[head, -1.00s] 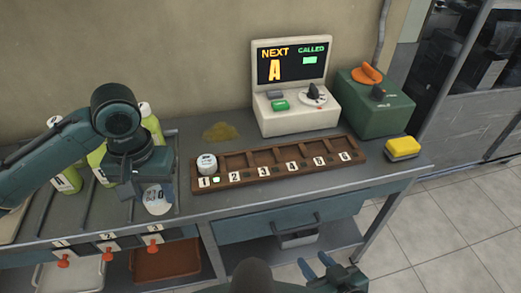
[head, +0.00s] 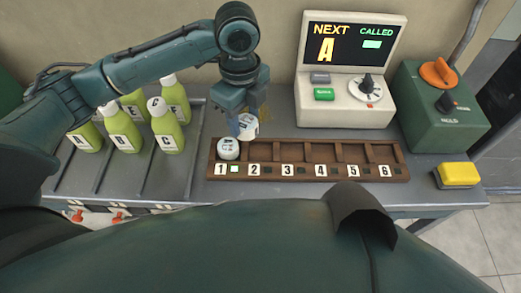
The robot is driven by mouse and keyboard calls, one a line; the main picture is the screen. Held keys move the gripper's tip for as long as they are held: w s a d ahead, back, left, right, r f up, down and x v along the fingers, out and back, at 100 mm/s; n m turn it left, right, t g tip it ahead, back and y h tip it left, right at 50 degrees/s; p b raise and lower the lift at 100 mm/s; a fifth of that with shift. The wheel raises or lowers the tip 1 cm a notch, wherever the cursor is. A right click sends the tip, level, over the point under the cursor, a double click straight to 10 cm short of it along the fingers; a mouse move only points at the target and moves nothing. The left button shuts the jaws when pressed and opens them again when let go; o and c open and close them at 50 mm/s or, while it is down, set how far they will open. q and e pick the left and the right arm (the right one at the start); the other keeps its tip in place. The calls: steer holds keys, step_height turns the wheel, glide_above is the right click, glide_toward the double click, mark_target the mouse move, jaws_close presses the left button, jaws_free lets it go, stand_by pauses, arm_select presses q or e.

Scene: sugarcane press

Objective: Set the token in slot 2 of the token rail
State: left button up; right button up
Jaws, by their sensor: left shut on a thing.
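The token rail (head: 308,171) is a brown wooden rack with compartments numbered 1 to 6 along its front. My left gripper (head: 241,119) is over the rail's left part, shut on a white token (head: 249,127) with dark print. The token appears in front of the rail's back edge, near slot 2 and tilted; I cannot tell whether it touches the rail. Another white token (head: 228,149) sits in slot 1, beside a lit green light. Slots 2 to 6 look empty. My right gripper is not in view.
Several green bottles (head: 122,132) stand in lanes at the left. A cream display console (head: 345,100) reading NEXT A is behind the rail. A green box (head: 442,115) with an orange knob and a yellow block (head: 457,175) are at the right.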

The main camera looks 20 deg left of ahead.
arm_select(q)
steer(key=m, duration=0.3)
steer(key=d+m, duration=0.1)
steer(key=m, duration=0.1)
steer(key=shift+w+r+m, duration=0.2)
steer(key=shift+w+m, duration=0.1)
steer(key=shift+w, duration=0.05)
steer(key=m, duration=0.2)
steer(key=shift+w+d+r+m+p, duration=0.1)
steer(key=shift+d+m+p, duration=0.2)
steer(key=shift+m, duration=0.1)
steer(key=m, duration=0.4)
steer(key=shift+w+d, duration=0.25)
steer(key=shift+d, duration=0.1)
steer(key=f+m, duration=0.4)
steer(key=f, duration=0.1)
steer(key=shift+w+d+f+m, duration=0.1)
steer(key=shift+w+d+m, duration=0.05)
steer(key=shift+d+m, duration=0.2)
steer(key=shift+f, duration=2.35)
steer(key=o, duration=1)
steer(key=shift+f, duration=0.15)
